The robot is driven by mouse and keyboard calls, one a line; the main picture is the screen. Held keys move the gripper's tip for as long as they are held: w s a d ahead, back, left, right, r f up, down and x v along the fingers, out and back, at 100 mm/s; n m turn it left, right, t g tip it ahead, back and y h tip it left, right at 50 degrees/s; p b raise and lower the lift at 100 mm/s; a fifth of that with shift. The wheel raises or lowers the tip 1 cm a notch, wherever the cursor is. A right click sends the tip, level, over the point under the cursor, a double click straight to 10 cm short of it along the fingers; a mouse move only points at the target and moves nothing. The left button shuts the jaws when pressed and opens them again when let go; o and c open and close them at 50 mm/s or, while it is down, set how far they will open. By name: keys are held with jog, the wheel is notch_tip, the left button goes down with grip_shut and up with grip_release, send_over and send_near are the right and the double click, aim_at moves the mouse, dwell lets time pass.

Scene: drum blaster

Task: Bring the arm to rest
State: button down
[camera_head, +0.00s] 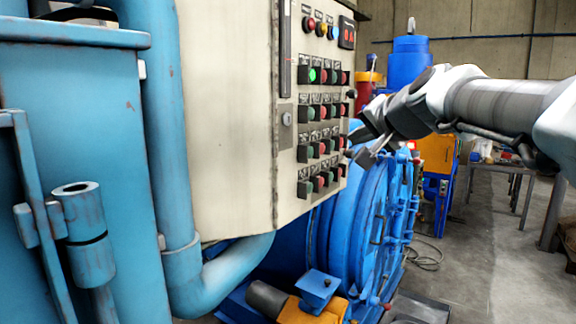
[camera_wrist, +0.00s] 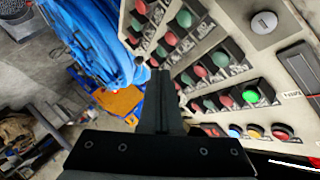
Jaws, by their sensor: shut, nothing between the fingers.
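My gripper (camera_head: 352,154) is at the right edge of the control panel (camera_head: 230,120) in the head view, with my arm reaching in from the right. In the wrist view my gripper (camera_wrist: 158,75) is shut, its fingers together and empty, pointing along the rows of buttons. The panel carries rows of green and red buttons (camera_head: 323,140), and one green button (camera_head: 312,75) is lit. The fingertips are close to the button rows; I cannot tell whether they touch.
A large blue drum machine (camera_head: 345,220) stands behind and below the panel. Blue pipes (camera_head: 160,120) and a blue cabinet (camera_head: 75,110) fill the left. A table (camera_head: 500,168) stands at the back right. Open concrete floor (camera_head: 470,270) lies at the lower right.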

jog(key=s+f+n+g+h, duration=0.3)
jog(key=s+f+n+g, duration=0.5)
jog(key=s+f, duration=1.9)
jog(key=shift+s+d, duration=0.2)
jog(key=shift+s, duration=1.05)
